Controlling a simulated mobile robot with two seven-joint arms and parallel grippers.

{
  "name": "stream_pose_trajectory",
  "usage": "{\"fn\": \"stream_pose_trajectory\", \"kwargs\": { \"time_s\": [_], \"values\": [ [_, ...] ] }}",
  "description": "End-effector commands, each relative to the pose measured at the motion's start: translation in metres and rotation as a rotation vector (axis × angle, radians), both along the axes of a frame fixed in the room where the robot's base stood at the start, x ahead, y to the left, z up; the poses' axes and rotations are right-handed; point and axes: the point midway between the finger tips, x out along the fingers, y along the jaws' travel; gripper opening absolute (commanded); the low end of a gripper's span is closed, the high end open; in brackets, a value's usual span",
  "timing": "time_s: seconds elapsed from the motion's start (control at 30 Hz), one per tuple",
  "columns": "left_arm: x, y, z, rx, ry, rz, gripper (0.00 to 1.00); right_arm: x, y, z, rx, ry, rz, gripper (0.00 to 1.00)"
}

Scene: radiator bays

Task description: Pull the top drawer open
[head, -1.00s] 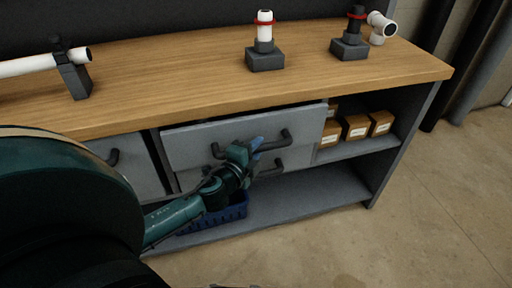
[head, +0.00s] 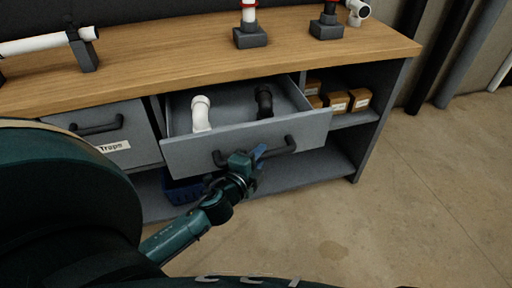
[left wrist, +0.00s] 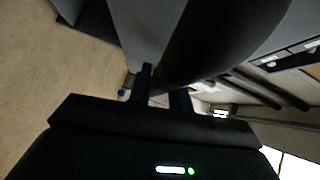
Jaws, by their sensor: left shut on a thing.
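The top drawer (head: 190,155) is grey and stands pulled out from under the wooden worktop, its inside showing. A white pipe elbow (head: 201,114) and a black pipe elbow (head: 264,102) are in it. Its black bar handle (head: 281,148) runs across the front. My left gripper (head: 257,157) is shut on the handle near its middle. In the left wrist view my left gripper's dark fingers (left wrist: 162,95) meet a dark bar; the exact contact is hard to make out. My right gripper is not in view.
A second drawer (head: 97,134), with a label, is shut at the left. A blue basket (head: 182,192) sits on the low shelf below. Small boxes (head: 337,102) fill the shelf at right. Pipe fittings stand on the worktop (head: 180,56). The floor (head: 340,225) in front is clear.

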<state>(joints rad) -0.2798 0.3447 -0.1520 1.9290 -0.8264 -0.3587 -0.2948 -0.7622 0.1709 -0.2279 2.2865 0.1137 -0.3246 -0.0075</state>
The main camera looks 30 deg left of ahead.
Motion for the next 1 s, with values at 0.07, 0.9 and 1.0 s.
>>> {"fn": "stream_pose_trajectory", "kwargs": {
  "time_s": [0.07,0.9,1.0],
  "values": [
    [-0.009,-0.011,-0.001,-0.003,0.001,-0.001,0.0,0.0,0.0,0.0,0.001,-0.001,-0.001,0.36],
    [-0.028,-0.034,0.0,0.001,-0.001,-0.001,0.27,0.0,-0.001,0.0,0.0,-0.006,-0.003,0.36],
    [-0.028,-0.034,0.0,0.001,-0.001,-0.001,0.35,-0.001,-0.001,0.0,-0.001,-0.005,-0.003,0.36]
  ]
}}
